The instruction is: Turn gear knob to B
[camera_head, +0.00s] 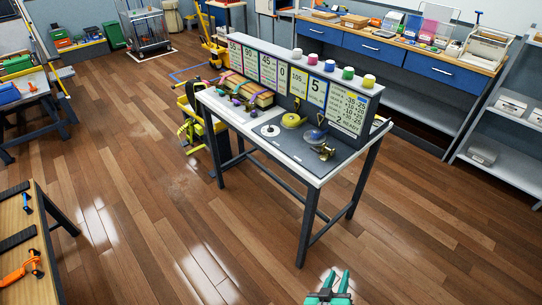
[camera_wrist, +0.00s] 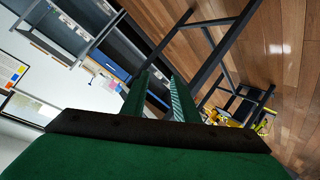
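I cannot pick out a gear knob or a mark B for certain in either view. The workbench (camera_head: 262,143) stands in the middle of the head view, with a panel of number cards (camera_head: 312,91) along its back. Several small dark knob-like pieces lie on its left part, too small to read. My gripper (camera_head: 338,275) is at the bottom edge of the head view, in front of the bench and apart from it. In the wrist view my gripper (camera_wrist: 159,75) has its two green fingers spread with nothing between them.
A yellow dish (camera_head: 291,120), a blue domed piece (camera_head: 313,135) and a brass part (camera_head: 325,152) sit on the bench. Coloured cups line the panel top. A blue-drawer counter (camera_head: 373,48) stands behind, grey shelves (camera_head: 513,130) at right. The wooden floor (camera_head: 160,205) before the bench is clear.

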